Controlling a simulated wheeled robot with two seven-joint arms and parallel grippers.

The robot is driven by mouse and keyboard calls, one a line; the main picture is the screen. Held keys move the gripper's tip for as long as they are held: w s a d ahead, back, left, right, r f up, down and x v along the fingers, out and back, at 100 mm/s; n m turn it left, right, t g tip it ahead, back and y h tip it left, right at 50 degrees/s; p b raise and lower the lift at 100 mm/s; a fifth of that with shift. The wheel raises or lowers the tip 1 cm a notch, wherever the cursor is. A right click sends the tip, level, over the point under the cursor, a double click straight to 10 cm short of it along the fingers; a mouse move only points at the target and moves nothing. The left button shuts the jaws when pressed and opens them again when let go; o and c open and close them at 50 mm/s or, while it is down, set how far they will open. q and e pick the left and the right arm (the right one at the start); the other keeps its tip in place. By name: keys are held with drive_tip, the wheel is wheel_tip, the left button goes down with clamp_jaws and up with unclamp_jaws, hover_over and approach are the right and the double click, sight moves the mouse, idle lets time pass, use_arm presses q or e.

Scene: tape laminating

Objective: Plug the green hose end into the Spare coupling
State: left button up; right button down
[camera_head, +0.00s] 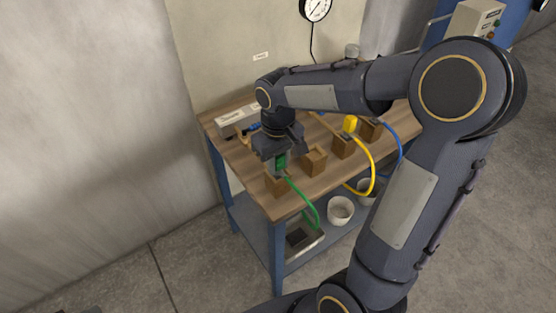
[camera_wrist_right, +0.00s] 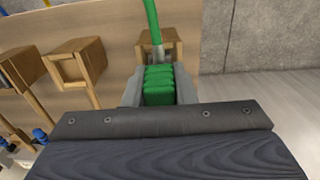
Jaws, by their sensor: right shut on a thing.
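My right gripper (camera_head: 280,158) is shut on the green hose end (camera_head: 281,163) above the front left part of the workbench. In the right wrist view the ribbed green grip (camera_wrist_right: 158,88) sits between the two grey fingers, and the green hose (camera_wrist_right: 152,18) runs away from it. In the head view the hose (camera_head: 303,203) hangs down over the bench's front edge. A wooden block (camera_head: 275,185) stands just below the gripper, partly hidden by it. I cannot read any label, so I cannot tell which block carries the Spare coupling. My left gripper is not in view.
More wooden blocks stand to the right, one bare-looking (camera_head: 315,161) and one by the yellow hose end (camera_head: 350,124). A blue hose (camera_head: 400,147) loops at the right. A grey-white box (camera_head: 237,119) lies at the back left. White buckets (camera_head: 340,210) stand below.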

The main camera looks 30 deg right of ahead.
drive_tip(key=c, duration=0.6)
unclamp_jaws()
drive_tip(key=shift+r+p, duration=3)
drive_tip(key=shift+r, duration=0.55)
drive_tip(key=s+a+r+m+t+y, duration=0.1)
drive_tip(key=s+t, duration=0.1)
drive_tip(key=s, duration=0.3)
drive_tip(key=s+a+r+m+t+y, duration=0.1)
drive_tip(key=s, duration=0.5)
drive_tip(key=s+a+r+t+y, duration=0.1)
drive_tip(key=s+a+r+t, duration=0.1)
drive_tip(key=s, duration=0.4)
drive_tip(key=shift+a+m+t+y, duration=0.1)
drive_tip(key=shift+m+t+y, duration=0.2)
drive_tip(key=shift+m+y, duration=0.1)
